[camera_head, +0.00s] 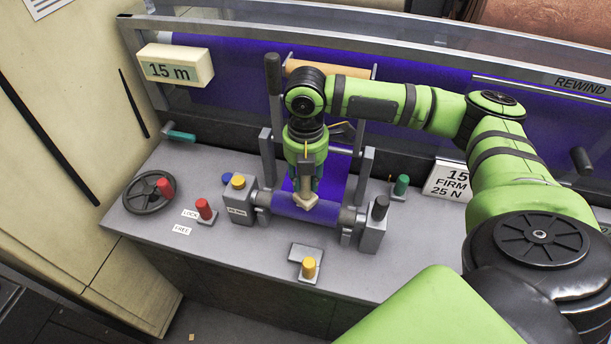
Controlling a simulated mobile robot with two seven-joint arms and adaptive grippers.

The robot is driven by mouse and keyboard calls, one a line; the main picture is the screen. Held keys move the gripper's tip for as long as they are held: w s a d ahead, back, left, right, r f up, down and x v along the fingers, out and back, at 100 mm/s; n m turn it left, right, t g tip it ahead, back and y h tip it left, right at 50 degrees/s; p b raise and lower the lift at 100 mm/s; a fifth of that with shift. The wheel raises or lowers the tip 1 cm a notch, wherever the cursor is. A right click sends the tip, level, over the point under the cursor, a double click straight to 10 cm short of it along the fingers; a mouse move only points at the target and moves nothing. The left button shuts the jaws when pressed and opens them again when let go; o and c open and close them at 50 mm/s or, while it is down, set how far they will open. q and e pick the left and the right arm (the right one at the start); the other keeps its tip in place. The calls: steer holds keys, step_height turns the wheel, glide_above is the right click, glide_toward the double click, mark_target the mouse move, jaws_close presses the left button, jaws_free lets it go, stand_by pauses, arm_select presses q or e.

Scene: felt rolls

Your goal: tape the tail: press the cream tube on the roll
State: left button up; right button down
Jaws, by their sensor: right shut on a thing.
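My right gripper (305,187) points down over the roller stand in the middle of the bench and is shut on a small cream piece, the cream tube (307,200). Only the lower part of the cream tube shows below the fingers. Its lower end is at the top of the blue-purple roll (323,212); I cannot tell whether it presses on it. The roll lies crosswise between the stand's end blocks. A blue felt sheet (332,178) runs up from it toward the back, partly hidden by the gripper. My left gripper is not in view.
A grey box with a yellow knob (238,181) and a black lever (380,207) flank the roll. A red lever (205,209), a handwheel (148,193), a yellow-knobbed bracket (308,267) and a green knob (401,184) stand on the bench. A tan bar (352,70) lies behind.

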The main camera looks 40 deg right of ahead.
steer(key=shift+r+p, duration=1.45)
steer(key=shift+p, duration=0.2)
step_height(320, 180, up, 2)
steer(key=shift+r+p, duration=0.1)
steer(key=shift+p, duration=0.85)
steer(key=shift+r, duration=0.95)
